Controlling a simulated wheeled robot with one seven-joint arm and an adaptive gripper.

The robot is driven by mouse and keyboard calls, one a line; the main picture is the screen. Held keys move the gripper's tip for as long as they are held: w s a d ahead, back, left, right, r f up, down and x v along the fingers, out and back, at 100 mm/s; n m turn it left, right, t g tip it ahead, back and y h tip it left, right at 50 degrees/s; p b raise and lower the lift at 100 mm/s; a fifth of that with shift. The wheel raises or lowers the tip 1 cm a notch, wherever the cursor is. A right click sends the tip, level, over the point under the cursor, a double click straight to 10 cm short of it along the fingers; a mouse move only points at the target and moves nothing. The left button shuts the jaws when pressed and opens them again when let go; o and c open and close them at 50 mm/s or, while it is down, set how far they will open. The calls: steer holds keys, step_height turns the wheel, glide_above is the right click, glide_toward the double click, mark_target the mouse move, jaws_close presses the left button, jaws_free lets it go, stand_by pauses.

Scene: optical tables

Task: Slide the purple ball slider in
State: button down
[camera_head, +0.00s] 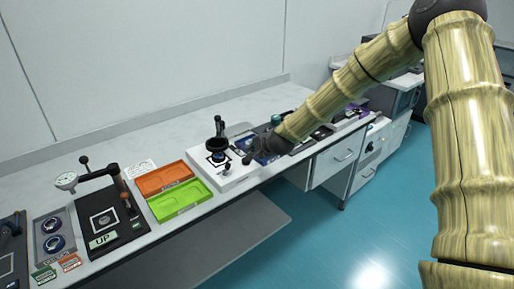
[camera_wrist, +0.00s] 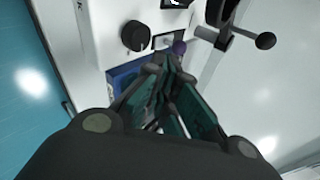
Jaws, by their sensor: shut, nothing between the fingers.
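In the wrist view a small purple ball (camera_wrist: 179,47) shows just beyond my fingertips, next to a grey plate on a white device (camera_wrist: 97,30). My gripper (camera_wrist: 165,62) is shut and empty, its tips close to the ball. I cannot tell whether they touch it. The slider's rod is not clearly visible. In the head view my gripper (camera_head: 252,148) is over the right side of the white device (camera_head: 233,176), and I cannot make out the purple ball there.
A black knob (camera_wrist: 135,37) and a black ball-ended lever (camera_wrist: 265,41) are close to my fingers. A blue part (camera_wrist: 124,80) lies beside them. Left along the bench are an orange tray (camera_head: 163,179), a green tray (camera_head: 180,201) and a black press (camera_head: 108,220).

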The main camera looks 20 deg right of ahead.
mark_target(241, 145)
steer(key=x, duration=0.3)
steer(key=r+p+x, duration=0.1)
steer(key=x, duration=0.1)
steer(key=shift+w, duration=0.3)
steer(key=shift+w+a+f, duration=0.15)
steer(key=shift+w+f, duration=0.05)
steer(key=shift+w, duration=0.6)
steer(key=w, duration=0.1)
steer(key=w+a, duration=0.1)
steer(key=w, duration=0.2)
steer(key=shift+w+a+b, duration=0.4)
steer(key=shift+s, duration=0.1)
steer(key=s, duration=0.1)
steer(key=s+r, duration=0.1)
steer(key=s, duration=0.1)
steer(key=s+d+r, duration=0.1)
steer(key=s, duration=0.1)
steer(key=shift+s, duration=0.1)
steer(key=a+b+v, duration=0.1)
steer(key=v, duration=0.7)
steer(key=shift+d, duration=0.45)
